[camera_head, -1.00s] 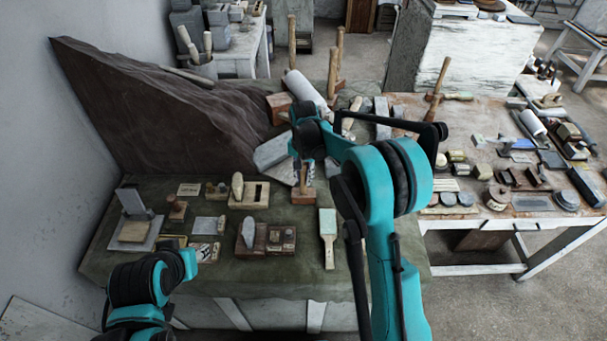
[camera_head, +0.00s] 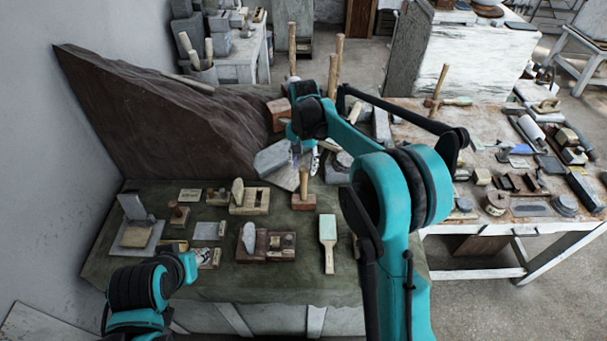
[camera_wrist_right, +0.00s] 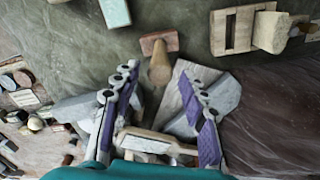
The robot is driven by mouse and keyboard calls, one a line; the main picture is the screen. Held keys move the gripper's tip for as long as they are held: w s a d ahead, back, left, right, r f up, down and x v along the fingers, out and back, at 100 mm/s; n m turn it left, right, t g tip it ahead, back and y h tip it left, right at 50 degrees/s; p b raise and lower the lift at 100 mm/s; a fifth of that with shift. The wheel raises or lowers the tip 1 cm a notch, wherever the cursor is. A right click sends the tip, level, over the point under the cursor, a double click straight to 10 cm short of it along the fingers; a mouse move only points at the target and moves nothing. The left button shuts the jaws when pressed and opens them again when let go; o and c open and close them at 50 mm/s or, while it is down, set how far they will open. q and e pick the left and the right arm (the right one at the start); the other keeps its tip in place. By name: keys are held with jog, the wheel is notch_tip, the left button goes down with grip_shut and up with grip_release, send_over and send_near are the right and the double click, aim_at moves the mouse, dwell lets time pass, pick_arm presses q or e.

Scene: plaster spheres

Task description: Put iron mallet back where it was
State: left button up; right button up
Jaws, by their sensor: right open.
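A mallet with a rust-brown block head and an upright wooden handle (camera_head: 304,202), which I take for the iron mallet, stands on the green cloth of the near table. In the right wrist view the mallet (camera_wrist_right: 159,44) points its handle toward the camera, beyond the fingertips. My right gripper (camera_head: 305,158) is open and empty, above and behind the mallet in the head view. In the right wrist view its two purple-padded fingers (camera_wrist_right: 157,82) are spread apart. My left gripper (camera_head: 203,257) is low at the left near the table's front; its jaws are too small to read.
A green-and-wood brush-like tool (camera_head: 328,240) lies right of the mallet. A wooden block with slots (camera_head: 256,202) and a brown box (camera_head: 252,245) are to its left. A dark rock-like slab (camera_head: 150,110) rises behind. A cluttered table (camera_head: 480,222) stands at the right.

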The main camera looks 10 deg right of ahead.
notch_tip(320, 180, up, 3)
jog(key=shift+r, duration=0.2)
jog(key=s+d+r+n+t, duration=0.2)
jog(key=s+r, duration=0.1)
jog(key=s, duration=0.7)
jog(key=s+d+r+n+t, duration=0.2)
jog(key=s+r+n+t, duration=0.15)
jog(key=s, duration=0.65)
jog(key=s+d+f+n+t, duration=0.1)
jog(key=s+f, duration=0.3)
jog(key=s, duration=0.3)
jog(key=shift+s+t, duration=0.2)
jog(key=shift+t, duration=0.15)
jog(key=shift+f+n, duration=0.1)
jog(key=shift+n, duration=0.15)
notch_tip(320, 180, down, 13)
jog(key=b, duration=1.3)
jog(key=shift+f, duration=0.2)
